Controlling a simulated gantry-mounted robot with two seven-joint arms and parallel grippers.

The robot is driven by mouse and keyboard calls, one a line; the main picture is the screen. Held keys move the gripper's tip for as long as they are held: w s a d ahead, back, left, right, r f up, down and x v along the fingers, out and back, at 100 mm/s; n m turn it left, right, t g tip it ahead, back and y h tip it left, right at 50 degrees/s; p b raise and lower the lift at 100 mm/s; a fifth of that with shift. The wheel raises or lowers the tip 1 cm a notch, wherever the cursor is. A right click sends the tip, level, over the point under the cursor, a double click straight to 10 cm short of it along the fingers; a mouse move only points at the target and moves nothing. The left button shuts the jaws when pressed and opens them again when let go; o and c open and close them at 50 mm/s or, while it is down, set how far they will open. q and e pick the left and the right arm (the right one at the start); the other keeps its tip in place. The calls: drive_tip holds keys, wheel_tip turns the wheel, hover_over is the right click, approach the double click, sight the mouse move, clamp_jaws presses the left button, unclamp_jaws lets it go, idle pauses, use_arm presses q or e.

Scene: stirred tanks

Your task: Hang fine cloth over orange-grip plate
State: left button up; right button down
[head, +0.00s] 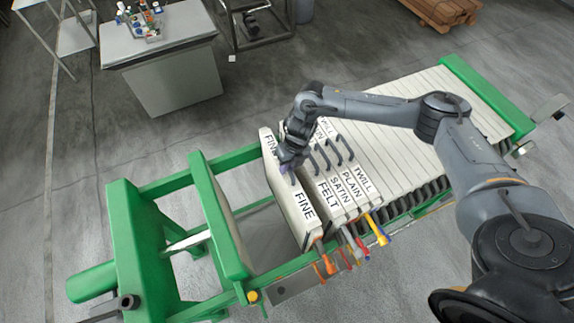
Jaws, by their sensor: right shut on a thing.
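The fine cloth (304,205) is a white panel with FINE printed on its top edge. It stands at the left end of the row of labelled cloths, with a narrow gap to its right. My right gripper (286,167) is over the middle of its top edge, shut on the fine cloth; the wrist hides the exact contact. An orange grip (328,264) sticks out at the front below the fine cloth. The plate behind this grip is mostly hidden, so I cannot tell how the cloth sits against it. My left gripper is not in view.
Cloths labelled FELT (328,193), SATIN, PLAIN and TWILL stand close on the right, with dark handles on top. White plates (420,110) fill the green frame (484,85) behind. A gap lies left of the fine cloth, before the green crosspiece (215,215).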

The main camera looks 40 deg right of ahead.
drive_tip(key=c, duration=1)
unclamp_jaws()
drive_tip(key=shift+r, duration=0.1)
